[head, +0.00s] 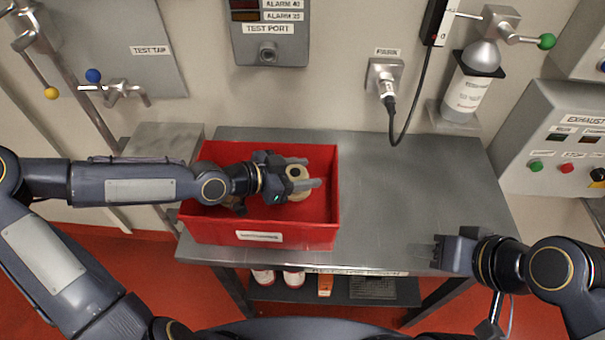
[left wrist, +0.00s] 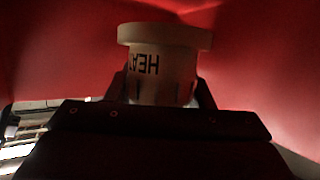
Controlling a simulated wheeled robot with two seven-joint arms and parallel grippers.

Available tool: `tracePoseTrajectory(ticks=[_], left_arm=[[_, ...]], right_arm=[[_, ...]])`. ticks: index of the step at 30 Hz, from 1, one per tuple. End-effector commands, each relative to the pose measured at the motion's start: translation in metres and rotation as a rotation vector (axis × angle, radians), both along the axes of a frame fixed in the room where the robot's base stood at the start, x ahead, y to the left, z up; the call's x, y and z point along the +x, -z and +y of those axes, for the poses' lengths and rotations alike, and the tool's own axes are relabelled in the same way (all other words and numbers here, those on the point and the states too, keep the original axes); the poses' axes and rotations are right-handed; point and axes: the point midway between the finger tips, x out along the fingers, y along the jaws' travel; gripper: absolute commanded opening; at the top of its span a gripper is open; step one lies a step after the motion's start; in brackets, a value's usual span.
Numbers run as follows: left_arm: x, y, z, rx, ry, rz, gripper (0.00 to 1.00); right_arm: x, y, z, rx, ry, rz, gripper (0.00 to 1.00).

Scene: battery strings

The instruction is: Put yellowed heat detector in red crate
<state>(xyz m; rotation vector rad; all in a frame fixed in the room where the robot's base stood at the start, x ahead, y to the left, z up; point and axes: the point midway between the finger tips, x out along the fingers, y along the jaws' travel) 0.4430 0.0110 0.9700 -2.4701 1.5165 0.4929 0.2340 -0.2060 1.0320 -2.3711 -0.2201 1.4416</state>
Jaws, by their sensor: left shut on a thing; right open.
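The yellowed heat detector (head: 298,178) is a small cream-yellow round body. My left gripper (head: 300,174) is shut on it, inside the outline of the red crate (head: 262,234) on the metal table. In the left wrist view the heat detector (left wrist: 165,65) sits between the fingers, with dark letters starting "HEA" on its side and red crate walls around it. I cannot tell whether it touches the crate floor. My right gripper (head: 440,252) is open and empty at the table's front right edge.
The steel table (head: 410,190) is clear right of the crate. A white bottle dispenser (head: 468,90) and a cabled plug socket (head: 385,78) are on the wall behind. A control box (head: 555,140) stands at the right. Bottles (head: 292,277) sit on the lower shelf.

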Motion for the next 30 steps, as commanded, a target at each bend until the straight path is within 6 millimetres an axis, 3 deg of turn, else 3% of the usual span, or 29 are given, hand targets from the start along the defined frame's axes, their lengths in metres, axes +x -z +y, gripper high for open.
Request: tracePoseTrajectory(ticks=[2,24,25,27,30], left_arm=[[-0.001,0.009,-0.001,-0.001,0.002,-0.001,0.23],[0.000,0.020,-0.001,0.000,0.001,-0.002,0.23],[0.000,0.021,-0.001,0.001,0.001,-0.002,0.50],[0.000,0.021,-0.001,0.001,0.001,-0.002,0.57],[0.000,0.021,0.000,0.001,0.001,-0.002,0.57]], right_arm=[[0.000,0.002,0.000,0.000,0.000,0.000,0.43],[0.000,0.012,0.000,0.000,0.000,0.000,0.43],[0.000,0.012,0.000,0.000,0.000,0.000,0.43],[0.000,0.012,0.000,0.000,0.000,0.000,0.43],[0.000,0.012,0.000,0.000,0.000,0.000,0.43]])
